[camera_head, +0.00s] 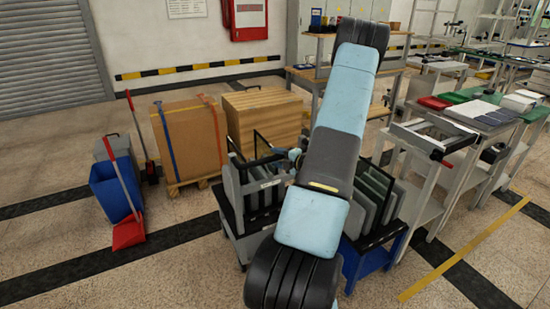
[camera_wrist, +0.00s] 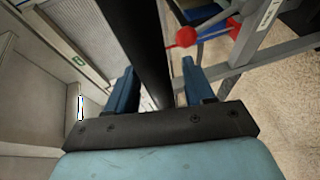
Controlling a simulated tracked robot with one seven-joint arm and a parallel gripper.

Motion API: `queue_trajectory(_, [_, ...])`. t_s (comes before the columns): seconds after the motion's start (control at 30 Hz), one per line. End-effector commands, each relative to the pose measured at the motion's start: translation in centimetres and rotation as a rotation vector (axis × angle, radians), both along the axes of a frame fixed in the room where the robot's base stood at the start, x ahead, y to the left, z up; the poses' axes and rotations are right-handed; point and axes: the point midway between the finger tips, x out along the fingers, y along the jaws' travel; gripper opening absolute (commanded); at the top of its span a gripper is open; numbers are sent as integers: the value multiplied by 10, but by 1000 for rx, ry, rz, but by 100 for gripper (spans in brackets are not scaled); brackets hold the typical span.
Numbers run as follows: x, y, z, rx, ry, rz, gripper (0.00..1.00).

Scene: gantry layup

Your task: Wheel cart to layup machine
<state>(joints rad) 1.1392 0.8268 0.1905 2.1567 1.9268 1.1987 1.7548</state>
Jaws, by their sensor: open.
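Two carts with upright grey panels in black frames stand close together behind my arm in the head view. The left cart (camera_head: 232,209) has a dark base, and the right cart (camera_head: 372,262) has a blue base. My arm hides the area between them. In the wrist view my gripper (camera_wrist: 158,66) is open, with one blue finger on each side of a black bar (camera_wrist: 140,40). The bar looks like a cart's handle or frame, but I cannot tell which part. I see no clear closing contact. In the head view my gripper is mostly hidden behind the arm.
A blue bin (camera_head: 112,193) and red dustpan (camera_head: 129,232) stand at left, beside a strapped carton (camera_head: 187,140) and a wooden crate (camera_head: 262,113). Work tables (camera_head: 470,125) line the right. Floor at front left is clear. The wrist view shows a red knob (camera_wrist: 185,37).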

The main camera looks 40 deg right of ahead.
Motion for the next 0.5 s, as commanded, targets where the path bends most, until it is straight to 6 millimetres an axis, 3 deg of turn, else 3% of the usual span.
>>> queue_trajectory(0.2, [14, 2, -3, -1, 1, 0, 53])
queue_trajectory(0.5, [15, 2, -3, 0, 0, -1, 53])
